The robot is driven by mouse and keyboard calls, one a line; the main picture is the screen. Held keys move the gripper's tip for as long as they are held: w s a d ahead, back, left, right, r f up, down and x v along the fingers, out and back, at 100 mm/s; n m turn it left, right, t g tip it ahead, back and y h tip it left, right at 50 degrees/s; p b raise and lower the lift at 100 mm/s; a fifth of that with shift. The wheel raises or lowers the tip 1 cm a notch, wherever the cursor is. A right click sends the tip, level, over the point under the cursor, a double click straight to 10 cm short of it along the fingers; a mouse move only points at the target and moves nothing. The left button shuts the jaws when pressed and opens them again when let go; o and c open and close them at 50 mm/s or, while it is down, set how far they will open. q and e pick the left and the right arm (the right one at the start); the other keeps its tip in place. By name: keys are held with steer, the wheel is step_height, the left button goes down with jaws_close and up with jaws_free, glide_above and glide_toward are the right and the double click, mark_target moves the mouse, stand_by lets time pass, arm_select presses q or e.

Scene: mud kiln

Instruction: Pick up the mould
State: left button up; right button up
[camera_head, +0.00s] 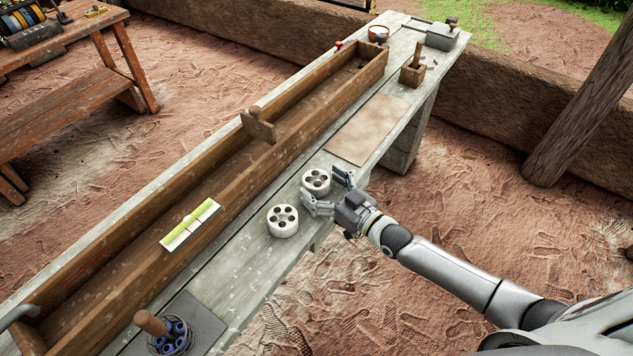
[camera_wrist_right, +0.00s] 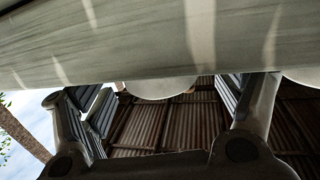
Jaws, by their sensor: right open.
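Two white round blocks with several dark holes in their tops stand upright on the grey wooden bench, and they look like the moulds. The far block (camera_head: 316,181) is between the fingers of my right gripper (camera_head: 325,187), which is open and reaches in from the right. The near block (camera_head: 283,221) stands just to the left and nearer, outside the fingers. In the right wrist view the picture is upside down; one white block (camera_wrist_right: 160,88) shows between the open fingers (camera_wrist_right: 160,108) and the other block (camera_wrist_right: 303,77) at the right edge. Finger contact cannot be told. My left gripper is out of view.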

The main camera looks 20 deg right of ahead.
mark_target(316, 179)
steer(key=shift+x, duration=1.2)
steer(key=c, duration=1.2)
step_height(316, 179, up, 10)
steer(key=shift+p, duration=0.35)
steer(key=shift+c, duration=0.2)
steer(key=shift+s, duration=0.1)
steer(key=s+a+r+m+t+h, duration=0.1)
steer(key=s+a+h, duration=0.1)
steer(key=s, duration=0.5)
steer(key=s+a+r+m+h, duration=0.1)
steer(key=s+a, duration=0.1)
steer(key=s, duration=0.6)
steer(key=s+d+r+m+h, duration=0.2)
steer(key=s+d+m+h, duration=0.1)
steer(key=s+d, duration=0.3)
steer(key=shift+s+d+r+t+h, duration=0.3)
steer(key=shift+t+h, duration=0.1)
steer(key=shift+h, duration=0.5)
